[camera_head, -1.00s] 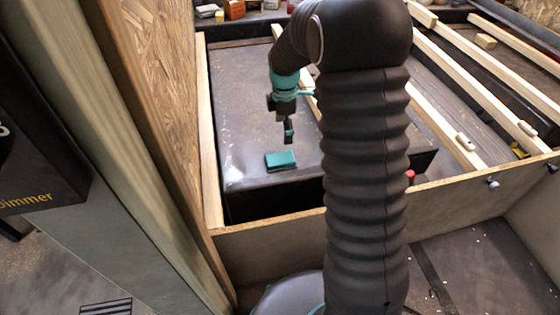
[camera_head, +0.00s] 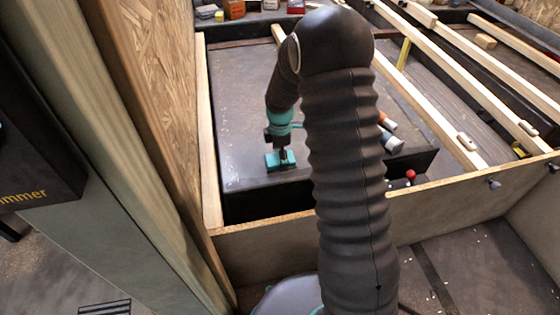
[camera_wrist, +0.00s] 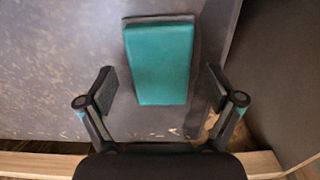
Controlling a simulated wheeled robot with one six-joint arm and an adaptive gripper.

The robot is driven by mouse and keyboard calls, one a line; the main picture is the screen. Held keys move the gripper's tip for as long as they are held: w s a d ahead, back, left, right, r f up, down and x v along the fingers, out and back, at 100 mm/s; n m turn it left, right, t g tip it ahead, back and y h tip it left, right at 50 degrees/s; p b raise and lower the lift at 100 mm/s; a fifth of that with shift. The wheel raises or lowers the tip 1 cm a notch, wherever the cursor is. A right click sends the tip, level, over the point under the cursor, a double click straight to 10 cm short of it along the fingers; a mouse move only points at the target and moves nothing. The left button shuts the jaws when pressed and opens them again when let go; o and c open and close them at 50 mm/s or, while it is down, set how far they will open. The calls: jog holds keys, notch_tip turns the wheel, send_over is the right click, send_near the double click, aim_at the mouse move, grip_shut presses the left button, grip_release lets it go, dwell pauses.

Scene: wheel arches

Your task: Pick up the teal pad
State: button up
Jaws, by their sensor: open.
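The teal pad (camera_head: 273,161) lies flat on the dark wheel-arch box (camera_head: 245,110), near its front edge. In the wrist view the teal pad (camera_wrist: 160,63) is a block with a dark border along its edges, lying a little beyond the fingertips and centred between them. My gripper (camera_head: 283,156) is directly above the pad in the head view and hides part of it. In the wrist view my gripper (camera_wrist: 160,87) is open, one finger on each side of the pad's near end, with nothing held. Whether the fingertips touch the box top cannot be told.
A wooden batten (camera_head: 208,140) and a chipboard wall (camera_head: 155,80) stand left of the box. A plywood panel edge (camera_head: 440,185) runs across the front. A red knob (camera_head: 410,175) and several cylinders (camera_head: 390,142) lie to the right. Wooden slats (camera_head: 455,75) lie farther right.

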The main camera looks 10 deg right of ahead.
jog(key=c, duration=1.3)
jog(key=shift+r, duration=0.6)
notch_tip(320, 180, up, 3)
jog(key=shift+f, duration=0.2)
jog(key=d+r, duration=0.2)
jog(key=d, duration=0.2)
jog(key=s+d+r, duration=0.1)
jog(key=d+r, duration=0.1)
jog(key=d, duration=0.1)
jog(key=d+r, duration=0.3)
jog(key=d, duration=0.1)
jog(key=shift+s+d+r, duration=0.1)
jog(key=shift+s+d, duration=0.05)
jog(key=shift+d, duration=0.15)
jog(key=o, duration=0.6)
jog(key=c, duration=0.4)
jog(key=shift+s, duration=0.1)
